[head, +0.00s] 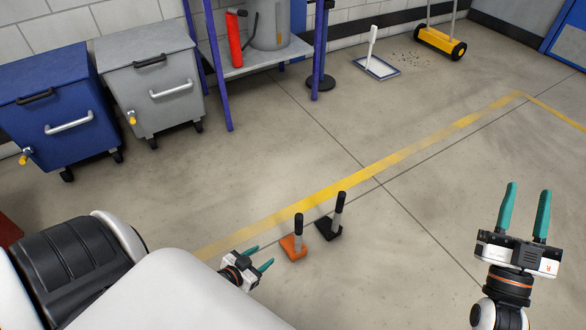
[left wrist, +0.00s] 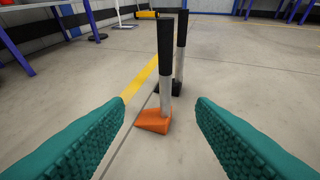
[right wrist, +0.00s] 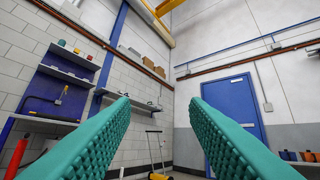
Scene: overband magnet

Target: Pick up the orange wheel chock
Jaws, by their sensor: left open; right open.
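The orange wheel chock (head: 293,247) sits on the floor, with an upright grey handle ending in a black grip. A black chock (head: 327,229) with a similar handle stands just to its right and behind. My left gripper (head: 263,257) is open, just left of the orange chock. In the left wrist view the orange chock (left wrist: 153,121) and its handle show between and beyond the open fingers (left wrist: 160,128), not touched. The black chock's handle is partly hidden behind it. My right gripper (head: 528,212) is open and empty, off to the right with fingers pointing up.
A yellow floor line (head: 360,182) runs behind the chocks. Blue (head: 60,115) and grey (head: 152,80) wheeled bins stand at the back left, beside a shelf (head: 255,62) with a red extinguisher (head: 234,40). The floor around the chocks is clear.

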